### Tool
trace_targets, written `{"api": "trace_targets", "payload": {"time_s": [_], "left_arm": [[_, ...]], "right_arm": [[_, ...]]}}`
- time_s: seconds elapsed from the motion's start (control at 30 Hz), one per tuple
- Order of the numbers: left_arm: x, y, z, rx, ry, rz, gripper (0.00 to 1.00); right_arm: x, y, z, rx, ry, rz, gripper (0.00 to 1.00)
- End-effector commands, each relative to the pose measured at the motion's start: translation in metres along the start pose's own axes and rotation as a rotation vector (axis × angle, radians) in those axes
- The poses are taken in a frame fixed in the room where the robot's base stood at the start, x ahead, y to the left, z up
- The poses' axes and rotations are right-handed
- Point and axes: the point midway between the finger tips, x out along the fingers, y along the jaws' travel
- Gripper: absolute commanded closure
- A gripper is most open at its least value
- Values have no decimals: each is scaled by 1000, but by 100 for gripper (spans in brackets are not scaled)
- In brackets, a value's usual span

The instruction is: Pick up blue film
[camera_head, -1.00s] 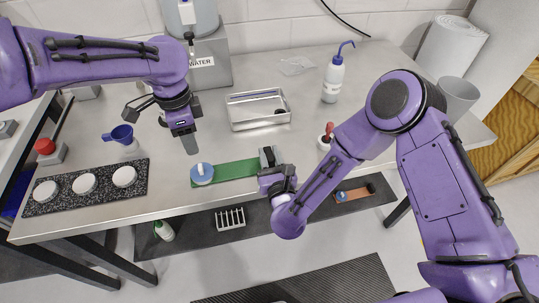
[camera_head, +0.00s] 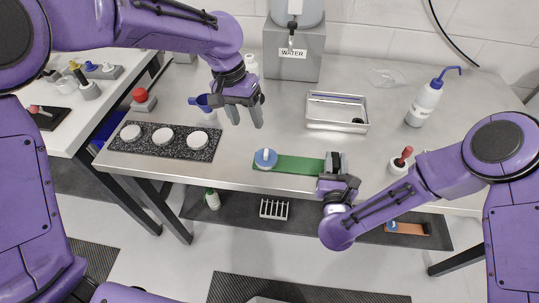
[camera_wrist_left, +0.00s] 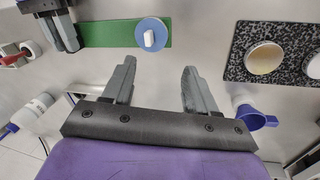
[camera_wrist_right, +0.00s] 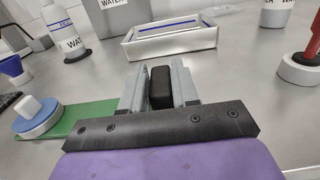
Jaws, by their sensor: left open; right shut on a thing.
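A round blue disc with a white knob (camera_head: 265,158) lies on the left end of a green strip (camera_head: 300,165) on the steel table. I cannot tell whether this is the blue film; no separate blue sheet shows. My left gripper (camera_head: 245,112) is open and empty above the table, behind and slightly left of the disc. In the left wrist view the disc (camera_wrist_left: 151,35) lies beyond and between the spread fingers. My right gripper (camera_head: 333,164) is at the strip's right end, shut on a small black block (camera_wrist_right: 160,87), seen between its fingers in the right wrist view.
A black speckled board (camera_head: 165,141) with three white discs lies left. A blue funnel (camera_head: 204,102) stands close to my left gripper. A metal tray (camera_head: 337,112), a wash bottle (camera_head: 427,100) and a red-handled stamp (camera_head: 401,162) stand right. A water tank stands behind.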

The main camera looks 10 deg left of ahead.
Motion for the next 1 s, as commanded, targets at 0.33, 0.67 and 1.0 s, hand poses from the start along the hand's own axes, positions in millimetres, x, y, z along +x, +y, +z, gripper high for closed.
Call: {"api": "trace_targets", "payload": {"time_s": [0.33,0.67,1.0], "left_arm": [[1,-5,1,-1268,-49,162,43],[5,1,-2,-1800,-111,191,43],[64,12,-6,-1811,-113,189,43]], "right_arm": [[0,-1,0,0,1,0,100],[0,-1,0,-1,1,0,100],[0,-1,0,0,0,0,100]]}}
